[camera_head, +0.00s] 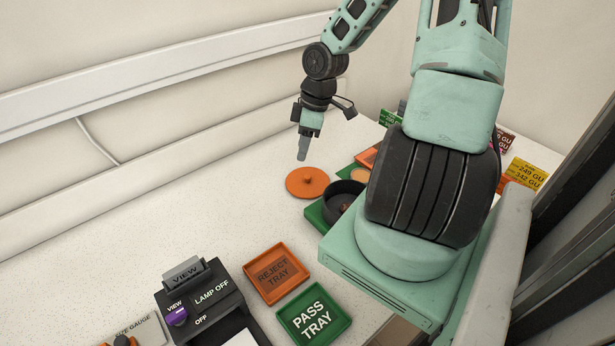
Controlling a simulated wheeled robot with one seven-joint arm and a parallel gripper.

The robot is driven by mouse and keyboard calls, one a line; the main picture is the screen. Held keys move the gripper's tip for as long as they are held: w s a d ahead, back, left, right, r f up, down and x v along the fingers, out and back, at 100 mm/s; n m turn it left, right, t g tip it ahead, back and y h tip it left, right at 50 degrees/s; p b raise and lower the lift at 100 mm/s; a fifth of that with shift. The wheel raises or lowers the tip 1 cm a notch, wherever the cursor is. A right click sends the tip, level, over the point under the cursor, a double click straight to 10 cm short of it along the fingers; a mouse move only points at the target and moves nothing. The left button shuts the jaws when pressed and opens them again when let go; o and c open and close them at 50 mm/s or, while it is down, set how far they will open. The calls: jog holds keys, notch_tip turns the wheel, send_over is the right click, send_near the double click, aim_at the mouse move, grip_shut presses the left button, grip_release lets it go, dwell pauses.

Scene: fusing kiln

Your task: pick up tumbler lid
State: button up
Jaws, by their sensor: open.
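An orange round lid (307,183) with a small knob on top lies flat on the white speckled table, at the middle of the view. I take it to be the tumbler lid. My gripper (302,158) points down just above the lid and appears apart from it. It is open and holds nothing that I can see; the gap between its fingers is hard to make out from this side. A dark round tumbler (343,196) stands on a green base right of the lid, partly hidden by my arm.
An orange reject tray (301,287) and a green pass tray (345,309) lie in front, beside a black lamp box (226,309). A gauge (140,335) is at the lower left. Colored label cards (526,174) stand at the right. The table left of the lid is clear up to the wall.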

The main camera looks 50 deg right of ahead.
jog(key=s+d+t+p, duration=0.1)
jog(key=s+d+t, duration=0.15)
jog(key=d, duration=0.65)
send_over(308, 176)
jog(key=s+d, duration=0.1)
jog(key=s, duration=0.1)
jog(key=shift+m, duration=0.3)
notch_tip(308, 176, down, 10)
jog(key=shift+s+d+f+b, duration=0.1)
jog(key=shift+b, duration=0.2)
jog(key=shift+p+x, duration=0.55)
jog(key=shift+x, duration=2.3)
jog(key=shift+s+d, duration=0.1)
jog(key=shift+s, duration=0.05)
grip_shut()
